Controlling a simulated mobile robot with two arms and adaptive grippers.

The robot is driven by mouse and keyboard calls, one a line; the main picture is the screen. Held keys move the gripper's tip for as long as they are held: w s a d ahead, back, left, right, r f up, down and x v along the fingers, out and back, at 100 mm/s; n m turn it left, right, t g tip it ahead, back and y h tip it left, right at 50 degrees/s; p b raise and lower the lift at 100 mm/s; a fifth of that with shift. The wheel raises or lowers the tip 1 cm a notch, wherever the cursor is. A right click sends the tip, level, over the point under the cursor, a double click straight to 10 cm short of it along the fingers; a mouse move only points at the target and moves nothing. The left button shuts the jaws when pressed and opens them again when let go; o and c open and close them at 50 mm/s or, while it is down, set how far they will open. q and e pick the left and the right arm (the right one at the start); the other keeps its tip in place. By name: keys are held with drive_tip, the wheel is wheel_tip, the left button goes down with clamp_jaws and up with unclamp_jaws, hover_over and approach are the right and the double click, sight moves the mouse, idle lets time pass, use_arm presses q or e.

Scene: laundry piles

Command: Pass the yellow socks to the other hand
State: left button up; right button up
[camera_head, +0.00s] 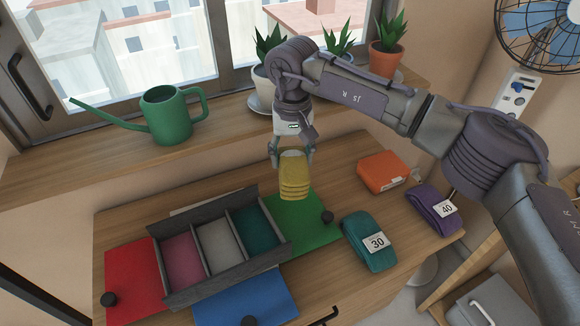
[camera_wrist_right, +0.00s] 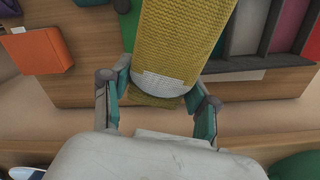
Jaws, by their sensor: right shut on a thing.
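The yellow socks (camera_head: 294,175) are a folded, ribbed bundle hanging upright in my right gripper (camera_head: 289,152), above the back of the wooden dresser top. In the right wrist view the yellow socks (camera_wrist_right: 180,45) fill the space between the teal fingers of the right gripper (camera_wrist_right: 158,108), which is shut on them. The socks are clear of the tray and the coloured sheets below. My left gripper is not in view.
A grey divided tray (camera_head: 172,298) lies among red (camera_head: 132,283), blue (camera_head: 245,302) and green (camera_head: 300,222) sheets. A watering can (camera_head: 168,115) and potted plants stand on the sill.

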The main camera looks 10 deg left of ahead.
drive_tip(key=w, duration=0.4)
drive_tip(key=s+d+r+n, duration=0.25)
drive_tip(key=s+d, duration=0.25)
drive_tip(key=s, duration=0.4)
drive_tip(key=s+d+r+n, duration=0.2)
drive_tip(key=s+d+n, duration=0.1)
drive_tip(key=s+d, duration=0.4)
drive_tip(key=w+a+f+n, duration=0.2)
drive_tip(key=a+f+n, duration=0.2)
drive_tip(key=a+n, duration=0.1)
drive_tip(key=s+d+r+m, duration=0.5)
drive_tip(key=d+r+m, duration=0.2)
drive_tip(key=r+m, duration=0.25)
drive_tip(key=w+a+m, duration=0.3)
drive_tip(key=w+a, duration=0.4)
drive_tip(key=a, duration=0.2)
drive_tip(key=shift+w, duration=0.15)
